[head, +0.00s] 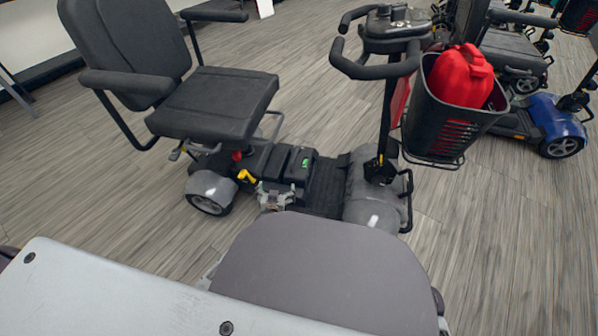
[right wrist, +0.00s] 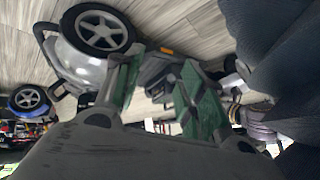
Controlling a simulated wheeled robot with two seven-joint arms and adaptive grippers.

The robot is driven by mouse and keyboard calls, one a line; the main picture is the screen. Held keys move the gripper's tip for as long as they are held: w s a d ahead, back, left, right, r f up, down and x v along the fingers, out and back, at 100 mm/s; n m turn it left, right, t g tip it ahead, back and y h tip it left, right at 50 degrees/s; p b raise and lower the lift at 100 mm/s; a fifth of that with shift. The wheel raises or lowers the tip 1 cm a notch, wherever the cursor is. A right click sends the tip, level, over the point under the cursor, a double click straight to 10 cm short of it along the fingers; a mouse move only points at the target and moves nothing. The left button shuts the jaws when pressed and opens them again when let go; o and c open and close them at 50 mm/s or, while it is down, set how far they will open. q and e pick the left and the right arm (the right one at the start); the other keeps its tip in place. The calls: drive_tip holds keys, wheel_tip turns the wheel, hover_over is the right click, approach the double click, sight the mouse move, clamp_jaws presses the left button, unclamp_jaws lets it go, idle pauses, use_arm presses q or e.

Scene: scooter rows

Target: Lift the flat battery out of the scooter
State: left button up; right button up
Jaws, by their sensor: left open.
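The grey scooter (head: 370,195) stands in the middle of the head view, its black seat (head: 215,105) over the rear. A black battery box (head: 300,174) with a small green light sits on its deck, beside other black blocks (head: 278,160). I cannot tell its charge. My left gripper (head: 272,190) is open, low at the near side of the scooter, close to the battery; contact cannot be told. My right gripper (right wrist: 163,67) is open with green pads and nothing between them in the right wrist view; a scooter's grey wheel (right wrist: 97,30) shows beyond it.
A front basket (head: 455,125) holds a red can (head: 461,76), under the handlebar (head: 375,68). A blue scooter (head: 555,118) stands at the right. Wood-look floor (head: 90,185) is free at the left.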

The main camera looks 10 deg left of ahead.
use_arm(q)
drive_tip(key=d+f+h, duration=0.1)
drive_tip(key=w+d+f+m+h, duration=0.1)
drive_tip(key=w+d+f, duration=0.1)
drive_tip(key=shift+d+f+m+t+h, duration=0.3)
drive_tip(key=shift+d+f+m+h, duration=0.1)
use_arm(e)
drive_tip(key=shift+s+a+f+m+t+y, duration=0.2)
drive_tip(key=shift+a+f+m+t+y, duration=0.1)
drive_tip(key=shift+a+f, duration=0.35)
drive_tip(key=shift+w+f, duration=0.1)
drive_tip(key=shift+w, duration=0.05)
